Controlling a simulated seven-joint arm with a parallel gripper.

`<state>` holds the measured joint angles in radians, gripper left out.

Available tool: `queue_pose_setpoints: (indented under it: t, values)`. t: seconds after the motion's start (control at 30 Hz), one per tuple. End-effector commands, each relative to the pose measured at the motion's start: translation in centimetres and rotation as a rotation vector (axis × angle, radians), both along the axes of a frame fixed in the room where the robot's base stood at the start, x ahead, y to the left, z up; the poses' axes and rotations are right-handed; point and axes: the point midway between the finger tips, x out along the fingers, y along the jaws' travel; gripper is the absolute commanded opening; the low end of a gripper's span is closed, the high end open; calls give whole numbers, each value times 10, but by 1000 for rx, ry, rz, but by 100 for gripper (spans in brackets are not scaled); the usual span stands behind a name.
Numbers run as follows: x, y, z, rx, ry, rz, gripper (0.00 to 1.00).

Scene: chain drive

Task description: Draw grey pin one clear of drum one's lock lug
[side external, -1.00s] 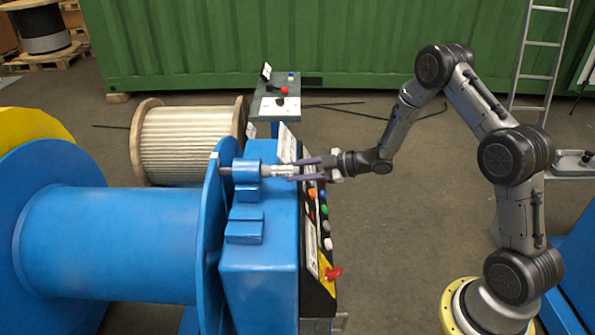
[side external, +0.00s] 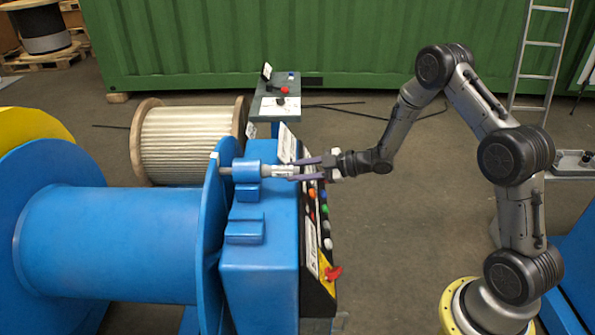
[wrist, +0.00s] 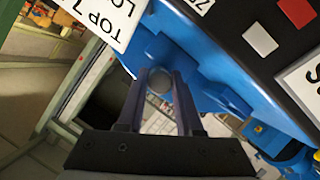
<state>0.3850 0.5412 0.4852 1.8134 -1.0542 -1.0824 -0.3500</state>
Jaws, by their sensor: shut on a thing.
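Grey pin one (side external: 280,171) lies level in the side external view, reaching from my gripper (side external: 294,171) into the blue lock lug (side external: 246,171) on top of the blue housing. A thin grey length of it (side external: 226,170) shows on the lug's far side, by the flange of blue drum one (side external: 110,245). The pin still passes through the lug. My gripper's purple-grey fingers are shut on its near end. In the wrist view the pin's round grey end (wrist: 159,82) shows between the fingers; the rest of it is hidden.
A wooden cable reel (side external: 188,140) and a small console (side external: 275,105) stand behind. The floor between housing and my base is clear.

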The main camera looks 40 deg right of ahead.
Motion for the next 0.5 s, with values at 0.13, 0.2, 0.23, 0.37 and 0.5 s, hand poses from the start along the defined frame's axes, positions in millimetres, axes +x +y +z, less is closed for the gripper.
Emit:
queue_pose_setpoints:
  t: [0.13,0.2,0.23,0.37,0.5]
  values:
    - [0,0,0,0,0,0,0]
    - [0,0,0,0,0,0,0]
    - [0,0,0,0,0,0,0]
    - [-1,-1,0,0,0,0,0]
    - [-5,-5,0,-1,1,-1,0]
